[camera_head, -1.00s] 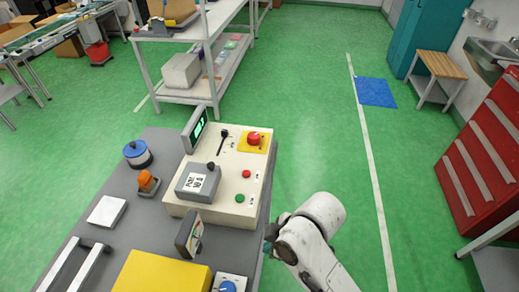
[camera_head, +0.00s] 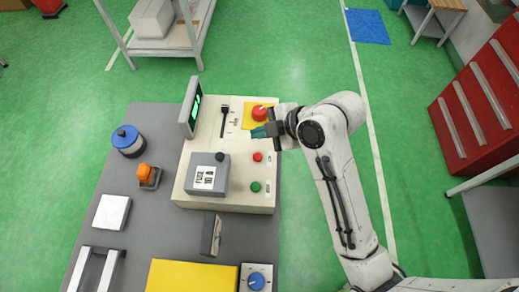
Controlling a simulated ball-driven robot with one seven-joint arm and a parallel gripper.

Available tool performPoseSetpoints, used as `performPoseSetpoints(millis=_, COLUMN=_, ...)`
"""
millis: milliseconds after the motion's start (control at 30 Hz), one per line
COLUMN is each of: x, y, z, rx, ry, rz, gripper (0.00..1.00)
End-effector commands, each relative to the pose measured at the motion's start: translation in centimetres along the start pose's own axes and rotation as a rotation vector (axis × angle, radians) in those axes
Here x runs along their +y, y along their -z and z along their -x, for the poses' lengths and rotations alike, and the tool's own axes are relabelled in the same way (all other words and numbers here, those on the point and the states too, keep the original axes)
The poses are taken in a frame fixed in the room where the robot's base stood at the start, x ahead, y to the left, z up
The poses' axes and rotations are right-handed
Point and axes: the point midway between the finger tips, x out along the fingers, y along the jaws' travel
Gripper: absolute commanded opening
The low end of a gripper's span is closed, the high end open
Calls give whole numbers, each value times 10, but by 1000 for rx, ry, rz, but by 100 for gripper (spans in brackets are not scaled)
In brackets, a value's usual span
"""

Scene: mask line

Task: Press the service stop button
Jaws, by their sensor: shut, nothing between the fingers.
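A cream control panel (camera_head: 203,140) sits on the grey bench. On it are a red mushroom button (camera_head: 259,113) on a yellow plate (camera_head: 248,120) at the far right, a small red button (camera_head: 257,157) nearer, and a green button (camera_head: 255,187) nearer still. Their labels are too small to read, so I cannot tell which is named service stop. My gripper (camera_head: 257,132) is shut and empty. It reaches in from the right, tips pointing left, showing between the mushroom button and the small red button. Part of the yellow plate is hidden. I cannot tell its height or any contact.
A grey box (camera_head: 202,175) with a black knob, a black lever (camera_head: 224,122) and an upright display (camera_head: 189,107) share the panel. The blue-topped cylinder (camera_head: 127,140) and orange-capped button (camera_head: 147,175) stand left. A yellow box (camera_head: 190,277) lies in front. A red cabinet (camera_head: 485,110) stands right.

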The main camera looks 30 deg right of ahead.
Motion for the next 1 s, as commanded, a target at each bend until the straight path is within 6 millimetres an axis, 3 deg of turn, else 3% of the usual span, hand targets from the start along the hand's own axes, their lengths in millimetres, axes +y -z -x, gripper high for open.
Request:
performPoseSetpoints(millis=367, x=-5, y=-5, z=-6, rx=-1, ry=0, rz=-2, gripper=0)
performPoseSetpoints(millis=1000, x=-42, y=-42, z=-57, rx=-1, ry=1, rz=-2, gripper=0)
